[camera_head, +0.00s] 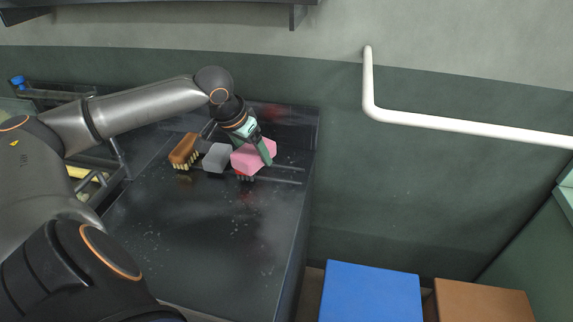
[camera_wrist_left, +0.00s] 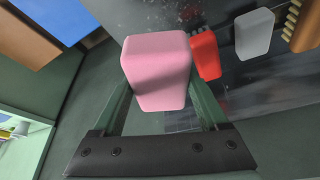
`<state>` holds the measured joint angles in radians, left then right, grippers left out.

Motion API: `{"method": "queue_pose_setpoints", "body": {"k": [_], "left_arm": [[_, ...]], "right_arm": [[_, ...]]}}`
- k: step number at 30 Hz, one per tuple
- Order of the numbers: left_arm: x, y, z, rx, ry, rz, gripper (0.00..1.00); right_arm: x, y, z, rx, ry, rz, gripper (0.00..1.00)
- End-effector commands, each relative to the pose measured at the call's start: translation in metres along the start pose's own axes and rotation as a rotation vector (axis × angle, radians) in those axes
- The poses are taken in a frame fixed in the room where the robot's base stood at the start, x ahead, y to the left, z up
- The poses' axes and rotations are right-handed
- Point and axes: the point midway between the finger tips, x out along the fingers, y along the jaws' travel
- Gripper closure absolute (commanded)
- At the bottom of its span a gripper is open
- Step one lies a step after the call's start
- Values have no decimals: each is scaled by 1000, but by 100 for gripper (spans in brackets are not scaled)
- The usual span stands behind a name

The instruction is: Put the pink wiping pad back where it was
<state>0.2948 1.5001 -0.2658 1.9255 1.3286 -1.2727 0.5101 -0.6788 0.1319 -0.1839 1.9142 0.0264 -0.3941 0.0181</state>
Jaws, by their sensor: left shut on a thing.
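The pink wiping pad (camera_head: 247,159) is between the fingers of my left gripper (camera_head: 268,152), which is shut on it, over the back right part of the dark counter. In the left wrist view the pink pad (camera_wrist_left: 158,68) sits between the two green fingers (camera_wrist_left: 160,110). A red thing (camera_wrist_left: 206,54) lies right beside or behind the pad in that view; in the head view it is mostly hidden under the pad. Whether the pad touches the counter is hard to tell. My right gripper is not in view.
A grey block (camera_head: 216,158) and a brown brush (camera_head: 184,151) with pale bristles lie in a row left of the pad. The dark counter (camera_head: 215,225) is bare in front. A blue box (camera_head: 371,292) and a brown box (camera_head: 483,300) stand lower right. A white rail (camera_head: 460,125) is on the wall.

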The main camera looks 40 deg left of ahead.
Motion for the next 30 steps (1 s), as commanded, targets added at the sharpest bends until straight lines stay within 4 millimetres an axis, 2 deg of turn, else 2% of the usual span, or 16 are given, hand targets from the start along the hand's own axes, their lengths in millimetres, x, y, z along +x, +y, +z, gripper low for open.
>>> {"method": "queue_pose_setpoints", "body": {"k": [8, 16, 18, 24, 30], "left_arm": [[25, 2, -27, -2, 1, 8, 84], [66, -1, -64, 1, -2, 6, 84], [85, -2, -66, 0, -6, 4, 84], [121, -4, -77, 1, -5, 2, 84], [133, -6, -81, 3, -3, 1, 84]], "right_arm": [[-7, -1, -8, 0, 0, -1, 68], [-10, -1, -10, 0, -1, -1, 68], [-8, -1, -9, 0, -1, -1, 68], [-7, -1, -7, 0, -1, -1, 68], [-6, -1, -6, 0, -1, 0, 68]]}}
